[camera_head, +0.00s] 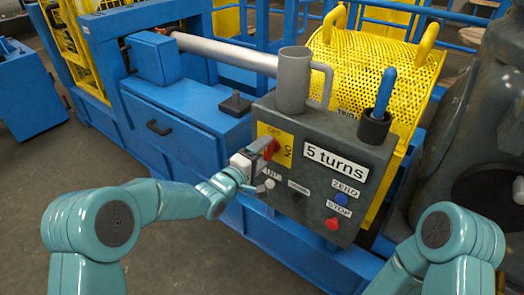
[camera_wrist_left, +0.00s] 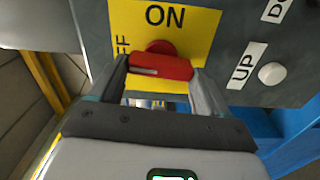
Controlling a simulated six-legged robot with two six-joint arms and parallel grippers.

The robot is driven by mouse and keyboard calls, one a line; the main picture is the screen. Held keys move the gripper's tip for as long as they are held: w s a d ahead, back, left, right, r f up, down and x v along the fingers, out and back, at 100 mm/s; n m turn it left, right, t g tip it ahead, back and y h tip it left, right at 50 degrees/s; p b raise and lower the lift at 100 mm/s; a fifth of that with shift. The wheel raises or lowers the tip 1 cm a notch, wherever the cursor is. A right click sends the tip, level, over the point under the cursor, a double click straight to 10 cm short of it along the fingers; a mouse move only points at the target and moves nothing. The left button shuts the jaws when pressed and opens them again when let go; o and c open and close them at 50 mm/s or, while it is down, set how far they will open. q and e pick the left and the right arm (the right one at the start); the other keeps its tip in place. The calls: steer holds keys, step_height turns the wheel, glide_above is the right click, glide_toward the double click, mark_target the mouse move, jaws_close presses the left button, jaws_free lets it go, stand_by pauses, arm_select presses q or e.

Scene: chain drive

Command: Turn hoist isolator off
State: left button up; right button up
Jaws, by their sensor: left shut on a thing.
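The hoist isolator is a red rotary handle (camera_head: 270,147) on a yellow plate (camera_head: 283,139) at the upper left of the dark control box (camera_head: 325,165). In the left wrist view the red handle (camera_wrist_left: 162,67) lies across the picture, with a pale stripe on its left half, towards the partly hidden OFF label (camera_wrist_left: 122,47). The ON label (camera_wrist_left: 165,16) is above it. My left gripper (camera_head: 262,156) is shut on the handle, one finger at each end; it also shows in the left wrist view (camera_wrist_left: 160,78). My right gripper is out of view; only part of that arm shows.
Close by on the box are a white UP button (camera_wrist_left: 271,74), a blue ZERO button (camera_head: 341,198) and a red STOP button (camera_head: 332,223). A grey mug (camera_head: 293,80) and a dark cup with a blue-handled item (camera_head: 375,127) stand on top.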

arm_select(q)
steer(key=shift+n, duration=0.6)
steer(key=o, duration=1)
steer(key=p+v, duration=0.1)
steer(key=v, duration=1.5)
steer(key=shift+s+a+p, duration=0.1)
steer(key=shift+s+p, duration=0.1)
steer(key=shift+p, duration=0.2)
steer(key=s+f+n+g+y, duration=0.1)
steer(key=s+f+g+y, duration=0.2)
steer(key=f, duration=0.7)
steer(key=s+f+g+y, duration=0.15)
steer(key=s+f, duration=0.35)
steer(key=f, duration=0.5)
steer(key=s+a+f+m+g+y, duration=0.1)
steer(key=s+f+m+g, duration=0.4)
steer(key=s, duration=0.4)
steer(key=s+f+m+g+y, duration=0.1)
steer(key=s+f+m+g, duration=0.4)
steer(key=s, duration=0.4)
steer(key=r+p, duration=1.9)
steer(key=r, duration=0.1)
steer(key=shift+w+a+p, duration=0.25)
steer(key=shift+w+p, duration=0.1)
steer(key=shift+p, duration=0.05)
